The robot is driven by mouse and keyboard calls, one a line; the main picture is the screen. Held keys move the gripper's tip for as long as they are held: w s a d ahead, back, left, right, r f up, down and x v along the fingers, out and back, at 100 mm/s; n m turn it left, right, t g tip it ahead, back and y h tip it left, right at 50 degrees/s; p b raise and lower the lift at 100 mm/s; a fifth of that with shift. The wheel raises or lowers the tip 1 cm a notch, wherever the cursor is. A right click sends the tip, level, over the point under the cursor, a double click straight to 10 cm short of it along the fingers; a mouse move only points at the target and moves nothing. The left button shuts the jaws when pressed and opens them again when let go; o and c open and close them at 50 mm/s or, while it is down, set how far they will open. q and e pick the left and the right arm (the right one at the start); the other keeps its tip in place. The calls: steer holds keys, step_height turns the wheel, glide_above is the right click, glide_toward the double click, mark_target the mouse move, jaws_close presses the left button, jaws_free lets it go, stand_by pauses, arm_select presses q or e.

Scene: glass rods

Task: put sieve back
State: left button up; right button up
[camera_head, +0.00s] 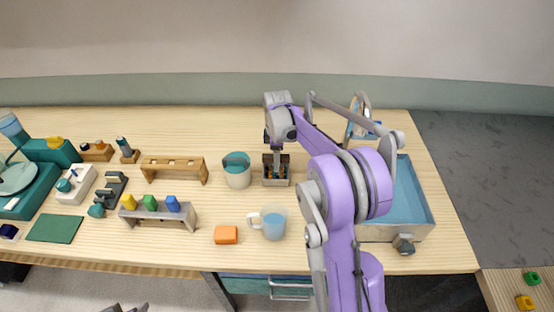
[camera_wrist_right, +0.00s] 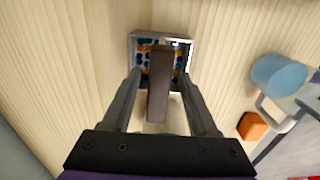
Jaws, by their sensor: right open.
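A small square metal-rimmed box (camera_head: 276,183) stands near the middle of the table. It also shows in the right wrist view (camera_wrist_right: 187,40), with several small blue, orange and dark pieces in it. A dark brown bar (camera_wrist_right: 160,85), which looks like a handle, rises from it between my right fingers. This may be the sieve; I cannot tell for sure. My right gripper (camera_head: 276,148) is over the box, pointing down. In the wrist view its fingers (camera_wrist_right: 160,100) are open on both sides of the bar. Dark grey tips at the bottom edge may be my left gripper (camera_head: 130,308).
A white container with teal contents (camera_head: 238,178) stands left of the box. A mug of blue liquid (camera_head: 273,222) and an orange block (camera_head: 226,235) are in front. A blue-lined tray (camera_head: 420,205) lies right, partly behind my arm. A wooden rack (camera_head: 175,165) stands left.

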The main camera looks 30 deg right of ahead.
step_height(320, 180, up, 11)
steer(key=s+a+r+m+t, duration=0.25)
steer(key=s+a+m, duration=0.25)
steer(key=s+a, duration=0.5)
steer(key=s+a+f+m+t, duration=0.1)
steer(key=s+a+f+m, duration=0.1)
steer(key=s, duration=0.6)
steer(key=s+a+f+m+t, duration=0.2)
steer(key=s+a+f+m, duration=0.1)
steer(key=s+f, duration=0.3)
steer(key=shift+s+f+m, duration=0.35)
steer(key=shift+s+m, duration=0.45)
steer(key=shift+s, duration=0.15)
steer(key=shift+a+t, duration=0.1)
steer(key=shift+t, duration=0.15)
